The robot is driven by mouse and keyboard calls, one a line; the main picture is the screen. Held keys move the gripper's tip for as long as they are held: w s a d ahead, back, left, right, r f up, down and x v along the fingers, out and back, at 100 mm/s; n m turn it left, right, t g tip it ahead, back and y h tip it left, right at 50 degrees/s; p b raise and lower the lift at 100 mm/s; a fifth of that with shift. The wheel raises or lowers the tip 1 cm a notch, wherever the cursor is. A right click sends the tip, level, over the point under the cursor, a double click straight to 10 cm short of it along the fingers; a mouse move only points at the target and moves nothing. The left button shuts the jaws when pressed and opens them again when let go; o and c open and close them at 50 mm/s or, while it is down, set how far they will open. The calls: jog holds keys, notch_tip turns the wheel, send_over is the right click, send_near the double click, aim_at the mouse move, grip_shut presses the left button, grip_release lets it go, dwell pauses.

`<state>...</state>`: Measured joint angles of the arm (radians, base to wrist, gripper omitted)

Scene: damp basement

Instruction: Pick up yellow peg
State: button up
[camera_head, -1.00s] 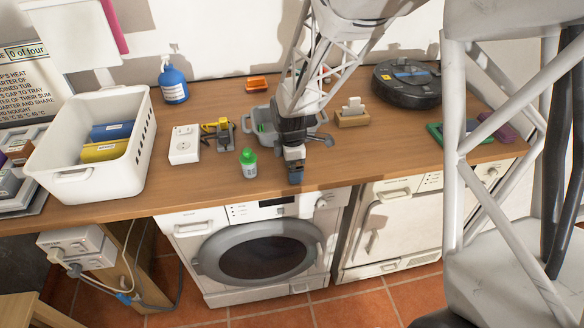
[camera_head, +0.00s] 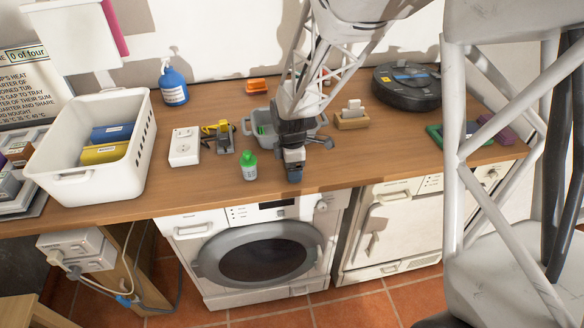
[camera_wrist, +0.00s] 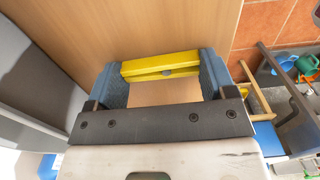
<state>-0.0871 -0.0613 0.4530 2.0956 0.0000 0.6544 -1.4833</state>
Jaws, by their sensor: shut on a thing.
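In the head view my gripper (camera_head: 294,175) points down near the front edge of the table, right of the green-capped bottle. The peg is not discernible in that view. Wood surface shows below it in the wrist view, but I cannot tell how large any gap is.
The wooden counter (camera_head: 215,185) holds a green-capped bottle (camera_head: 249,170), a white socket block (camera_head: 184,147), a grey bin (camera_head: 262,115) behind my gripper and a white basket (camera_head: 78,178) at the left. A washing machine (camera_head: 262,255) stands below. The front strip around my gripper is mostly clear.

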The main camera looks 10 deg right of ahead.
jog(key=shift+r, duration=0.1)
jog(key=shift+r, duration=0.85)
jog(key=shift+s+r, duration=0.2)
jog(key=shift+r, duration=0.65)
jog(key=s+d+r, duration=0.1)
jog(key=s, duration=1.4)
jog(key=shift+s+d+r, duration=0.2)
jog(key=shift+s, duration=0.05)
